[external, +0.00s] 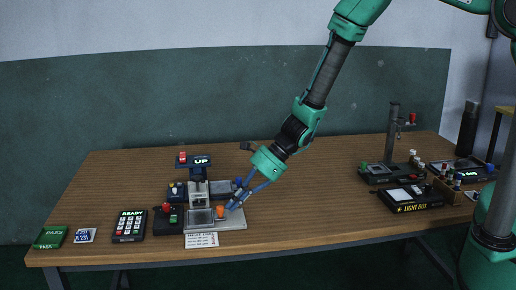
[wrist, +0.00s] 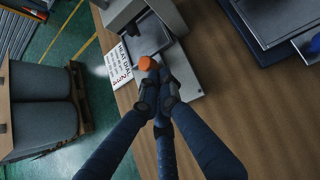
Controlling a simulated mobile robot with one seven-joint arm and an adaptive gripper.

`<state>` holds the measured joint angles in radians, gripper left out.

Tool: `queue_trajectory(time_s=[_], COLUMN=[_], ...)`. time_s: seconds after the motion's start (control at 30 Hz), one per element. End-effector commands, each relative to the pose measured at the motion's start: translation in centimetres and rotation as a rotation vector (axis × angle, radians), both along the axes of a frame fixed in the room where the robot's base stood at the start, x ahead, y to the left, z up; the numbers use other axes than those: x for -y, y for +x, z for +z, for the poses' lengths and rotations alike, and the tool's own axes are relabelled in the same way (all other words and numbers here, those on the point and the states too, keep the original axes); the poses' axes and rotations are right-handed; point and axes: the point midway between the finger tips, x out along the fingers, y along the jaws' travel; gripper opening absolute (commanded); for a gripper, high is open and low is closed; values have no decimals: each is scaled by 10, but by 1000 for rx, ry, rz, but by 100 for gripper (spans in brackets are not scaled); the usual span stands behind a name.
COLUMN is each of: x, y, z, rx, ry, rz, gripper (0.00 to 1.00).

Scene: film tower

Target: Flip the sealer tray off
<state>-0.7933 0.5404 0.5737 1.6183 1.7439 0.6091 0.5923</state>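The sealer stands at the left-centre of the table, with a grey base (external: 234,223), a grey press head and a dark display reading "UP" (external: 202,161). A square grey tray (external: 199,217) sits low at its front; a tray also shows in the wrist view (wrist: 148,36). An orange knob (external: 220,212) is at the tray's right side, and it also shows in the wrist view (wrist: 147,63). My gripper (external: 233,205) points down beside the knob. In the wrist view its fingertips (wrist: 157,80) are together right at the knob; whether they touch it is unclear.
A keypad reading "READY" (external: 129,226) and a green box (external: 50,237) stand to the left. A paper card (external: 201,240) lies in front of the sealer. A light box (external: 410,198) and a stand (external: 391,140) are at the right.

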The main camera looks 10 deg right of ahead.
Motion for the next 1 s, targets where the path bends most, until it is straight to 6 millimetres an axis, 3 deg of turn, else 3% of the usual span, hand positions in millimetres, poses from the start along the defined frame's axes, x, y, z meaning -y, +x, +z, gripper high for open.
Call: queue_trajectory(time_s=[0.33, 0.7, 1.0], x=[39, 83, 104], y=[7, 13, 16], z=[-2, 48, 69], rx=[-1, 0, -1], ry=[-2, -2, -1], rz=[-4, -4, -1], gripper=[0, 0, 0])
